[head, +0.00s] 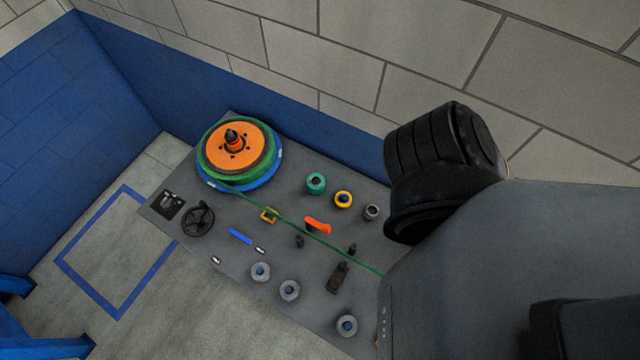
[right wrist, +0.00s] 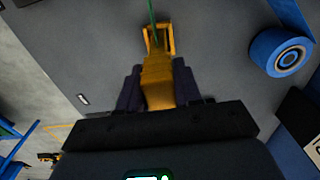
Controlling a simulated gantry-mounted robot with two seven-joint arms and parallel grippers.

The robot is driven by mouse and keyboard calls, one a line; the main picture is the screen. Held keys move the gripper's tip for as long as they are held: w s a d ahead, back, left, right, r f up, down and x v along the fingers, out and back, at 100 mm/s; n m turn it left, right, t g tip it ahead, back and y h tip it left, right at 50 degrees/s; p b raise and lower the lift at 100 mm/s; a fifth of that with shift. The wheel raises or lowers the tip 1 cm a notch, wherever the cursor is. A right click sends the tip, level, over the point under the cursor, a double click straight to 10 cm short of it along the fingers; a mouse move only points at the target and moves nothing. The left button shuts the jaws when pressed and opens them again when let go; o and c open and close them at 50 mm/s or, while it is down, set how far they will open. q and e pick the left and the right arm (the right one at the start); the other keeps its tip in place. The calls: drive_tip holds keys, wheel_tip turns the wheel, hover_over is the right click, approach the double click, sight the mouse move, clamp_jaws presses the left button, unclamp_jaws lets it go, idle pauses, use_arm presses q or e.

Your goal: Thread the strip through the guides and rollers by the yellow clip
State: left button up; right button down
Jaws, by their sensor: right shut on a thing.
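The green strip (head: 345,255) leaves the large spool (head: 210,175) and meets the small yellow guide (head: 269,218). It runs straight past the orange lever (head: 318,226) and disappears behind my arm at the right. In the right wrist view, my right gripper (right wrist: 157,86) is shut on the yellow clip (right wrist: 157,68). The strip (right wrist: 152,10) reaches a yellow frame (right wrist: 170,40) at the clip's far end; I cannot tell whether this frame is part of the clip. The head view hides the clip and my right gripper. My left gripper is in neither view.
A blue-rimmed roller (right wrist: 285,50) stands right of the clip in the right wrist view. The panel left of the clip is mostly bare.

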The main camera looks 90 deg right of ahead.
drive_tip(key=c, duration=0.7)
unclamp_jaws()
